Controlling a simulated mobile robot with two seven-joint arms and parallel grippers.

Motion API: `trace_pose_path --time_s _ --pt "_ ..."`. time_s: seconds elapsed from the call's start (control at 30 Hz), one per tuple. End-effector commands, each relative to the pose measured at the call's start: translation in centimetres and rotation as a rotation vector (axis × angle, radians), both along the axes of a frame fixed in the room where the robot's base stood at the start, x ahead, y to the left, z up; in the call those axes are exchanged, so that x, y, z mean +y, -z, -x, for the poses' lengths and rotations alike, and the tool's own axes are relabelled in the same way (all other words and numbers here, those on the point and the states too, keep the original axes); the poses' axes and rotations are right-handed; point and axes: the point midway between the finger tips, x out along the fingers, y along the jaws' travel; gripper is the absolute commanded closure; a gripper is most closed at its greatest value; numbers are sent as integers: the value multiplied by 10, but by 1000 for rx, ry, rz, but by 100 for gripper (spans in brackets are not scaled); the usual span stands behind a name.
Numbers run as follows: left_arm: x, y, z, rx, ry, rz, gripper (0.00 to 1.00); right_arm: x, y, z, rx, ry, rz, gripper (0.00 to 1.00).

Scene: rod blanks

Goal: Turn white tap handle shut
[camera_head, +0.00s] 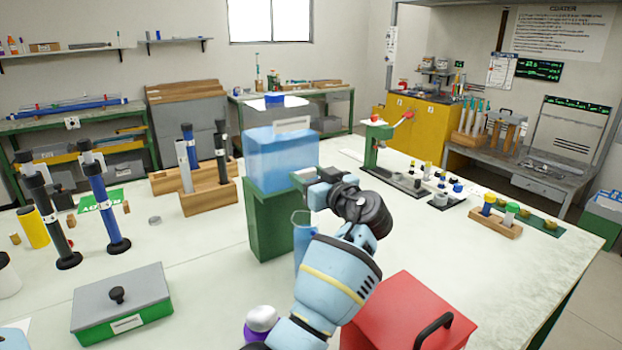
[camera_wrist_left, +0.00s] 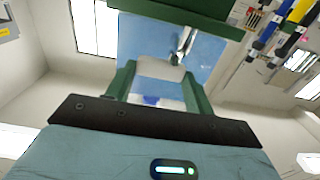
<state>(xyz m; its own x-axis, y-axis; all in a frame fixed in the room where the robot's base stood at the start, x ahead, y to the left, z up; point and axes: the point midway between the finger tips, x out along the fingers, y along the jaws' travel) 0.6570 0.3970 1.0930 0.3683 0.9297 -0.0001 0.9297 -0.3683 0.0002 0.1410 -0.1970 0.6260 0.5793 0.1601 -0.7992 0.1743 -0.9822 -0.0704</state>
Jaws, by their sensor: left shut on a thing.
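A blue tank (camera_head: 272,155) sits on a green stand (camera_head: 270,228) near the middle of the table. My left gripper (camera_head: 304,182) is at the tank's lower right side, at tap height. In the left wrist view, the gripper (camera_wrist_left: 158,88) is shut on the white tap handle (camera_wrist_left: 160,69), which lies between its green fingers. A metal tap part (camera_wrist_left: 185,42) shows beyond the handle against the blue tank. In the head view the gripper and wrist hide most of the tap. A clear blue vessel (camera_head: 304,238) stands below, partly hidden by my arm. My right gripper is not in view.
A red box (camera_head: 405,312) with a black handle is close right of my forearm. A grey-lidded green box (camera_head: 122,303) is front left. Wooden blocks with rods (camera_head: 208,195) stand left of the tank. A green press (camera_head: 378,145) stands behind right.

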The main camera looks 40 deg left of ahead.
Motion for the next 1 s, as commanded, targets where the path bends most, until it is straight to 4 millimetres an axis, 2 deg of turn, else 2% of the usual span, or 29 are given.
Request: trace_pose_path --time_s 0.03,0.2,0.47,0.57,1.0 --pt "0 0 0 -1 -1 1 45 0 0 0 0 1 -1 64" --pt "0 0 0 -1 -1 0 25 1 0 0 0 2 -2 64" --pt "-1 0 0 -1 0 0 25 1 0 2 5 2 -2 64" --pt "-7 1 2 0 2 0 25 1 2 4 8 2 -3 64" --pt "-64 1 25 0 2 1 25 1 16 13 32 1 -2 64"
